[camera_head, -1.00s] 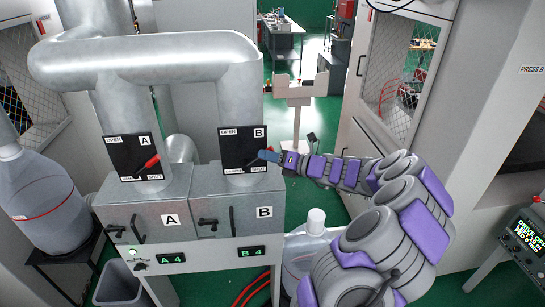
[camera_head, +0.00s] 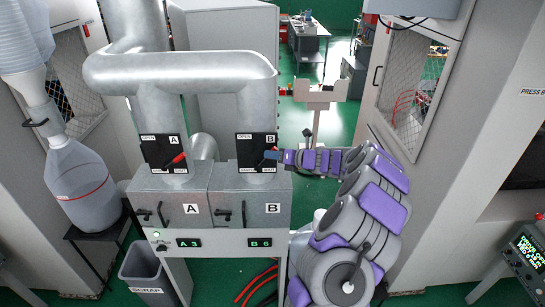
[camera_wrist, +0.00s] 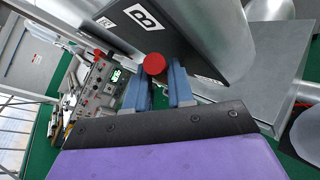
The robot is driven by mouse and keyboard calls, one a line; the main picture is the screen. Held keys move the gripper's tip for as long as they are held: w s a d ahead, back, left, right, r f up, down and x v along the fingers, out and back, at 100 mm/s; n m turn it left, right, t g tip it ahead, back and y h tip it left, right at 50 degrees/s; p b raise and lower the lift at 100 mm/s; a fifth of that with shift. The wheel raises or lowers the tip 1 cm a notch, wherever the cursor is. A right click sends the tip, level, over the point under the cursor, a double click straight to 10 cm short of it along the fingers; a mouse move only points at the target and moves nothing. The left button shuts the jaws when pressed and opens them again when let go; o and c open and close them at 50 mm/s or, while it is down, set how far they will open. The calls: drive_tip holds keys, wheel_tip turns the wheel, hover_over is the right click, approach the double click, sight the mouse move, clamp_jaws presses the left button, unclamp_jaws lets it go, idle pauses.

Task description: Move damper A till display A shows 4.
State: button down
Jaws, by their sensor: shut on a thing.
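Damper A is a black plate (camera_head: 156,150) on the left duct. Its red handle (camera_head: 178,159) points up and right, with no gripper on it. Display A (camera_head: 187,243) appears to read 3. Display B (camera_head: 260,244) appears to read 6. My gripper (camera_head: 272,155) is at the black plate of damper B (camera_head: 256,143) on the right duct. In the wrist view its blue fingers are shut on damper B's handle, whose red knob (camera_wrist: 154,64) shows between them beside the B label. In the head view the fingers hide most of that handle.
Metal boxes A (camera_head: 168,207) and B (camera_head: 250,207) with black latches stand below the ducts. Red hoses (camera_head: 258,285) lie on the green floor.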

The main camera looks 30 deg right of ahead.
drive_tip(key=shift+d+r, duration=0.45)
drive_tip(key=shift+r, duration=0.1)
drive_tip(key=c, duration=1.3)
unclamp_jaws()
drive_tip(key=shift+d, duration=0.1)
drive_tip(key=shift+c, duration=0.2)
drive_tip(key=o, duration=0.3)
drive_tip(key=shift+d+f, duration=0.15)
drive_tip(key=shift+f, duration=0.05)
drive_tip(key=shift+s+a+f, duration=0.1)
drive_tip(key=shift+a+f, duration=0.05)
drive_tip(key=shift+a, duration=0.15)
drive_tip(key=shift+s+f+b, duration=0.1)
drive_tip(key=shift+f+b, duration=0.1)
drive_tip(key=shift+b, duration=0.15)
